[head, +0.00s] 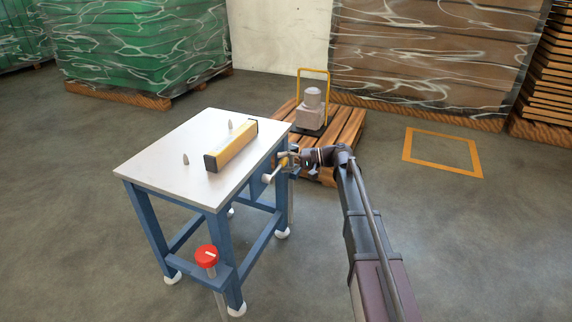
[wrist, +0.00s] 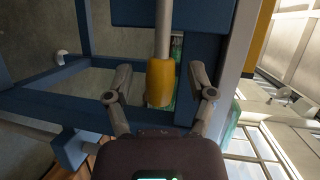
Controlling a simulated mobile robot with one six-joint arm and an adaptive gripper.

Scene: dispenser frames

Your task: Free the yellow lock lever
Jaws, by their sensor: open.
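The yellow lock lever (wrist: 160,82) shows in the wrist view as a yellow grip on a pale rod, running up from between my fingers toward the blue frame. My gripper (wrist: 160,73) is open, with one finger on each side of the yellow grip and a visible gap on both sides. In the head view the lever (head: 283,163) is a small yellow spot at the right side of the table (head: 152,165), under the top's edge. My gripper (head: 291,158) is right at it and partly hides it.
On the tabletop lie a yellow-and-black bar (head: 232,146) and two small grey pegs. A red knob (head: 206,256) stands at the table's front leg. A pallet (head: 350,130) with a grey machine (head: 312,108) stands behind my arm.

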